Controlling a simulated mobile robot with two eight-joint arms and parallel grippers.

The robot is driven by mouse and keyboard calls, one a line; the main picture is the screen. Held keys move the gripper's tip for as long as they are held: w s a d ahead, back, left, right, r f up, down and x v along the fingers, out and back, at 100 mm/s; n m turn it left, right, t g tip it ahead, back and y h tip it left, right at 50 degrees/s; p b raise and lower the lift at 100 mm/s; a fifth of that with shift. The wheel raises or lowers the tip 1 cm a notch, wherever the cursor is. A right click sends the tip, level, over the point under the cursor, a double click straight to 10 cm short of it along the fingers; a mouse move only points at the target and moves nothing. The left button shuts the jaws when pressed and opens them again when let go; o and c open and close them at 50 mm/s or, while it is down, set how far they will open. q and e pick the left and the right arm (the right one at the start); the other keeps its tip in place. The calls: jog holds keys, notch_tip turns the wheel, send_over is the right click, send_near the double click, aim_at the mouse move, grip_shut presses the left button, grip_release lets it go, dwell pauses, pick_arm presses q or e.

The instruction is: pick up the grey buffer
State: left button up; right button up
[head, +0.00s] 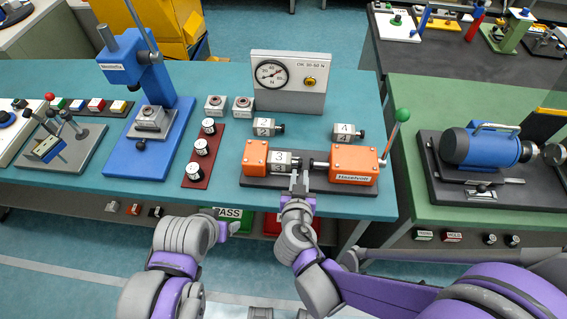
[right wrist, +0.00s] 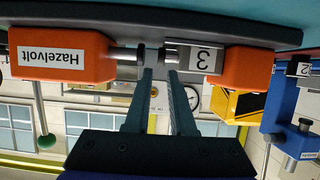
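Two more grey buffers lie on the teal bench behind the fixture, one labelled 2 (head: 265,127) and one at the right (head: 347,132). My right gripper (head: 299,176) is open at the fixture's front. Its fingertips (right wrist: 160,73) are close to the buffer's inner end; contact cannot be told. My left gripper (head: 235,226) is low, before the bench edge; its fingers are unclear.
The orange right block (head: 354,164) carries a green-knobbed lever (head: 397,130). A gauge box (head: 289,82) stands behind. A dark red rack of small cylinders (head: 203,155) and a blue press (head: 143,90) are left. Green and red bins (head: 228,212) sit under the bench edge.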

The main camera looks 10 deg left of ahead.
aim_at(300, 163)
jog(key=shift+w+a+f, duration=0.2)
jog(key=shift+w, duration=0.25)
jog(key=b+x, duration=0.1)
jog(key=x, duration=0.3)
jog(key=shift+w+f, duration=0.15)
jog(key=shift+w, duration=0.55)
jog(key=x, duration=0.4)
jog(key=shift+w+d+b, duration=0.1)
jog(key=shift+w+b, duration=0.15)
jog(key=shift+b, duration=0.15)
grip_shut()
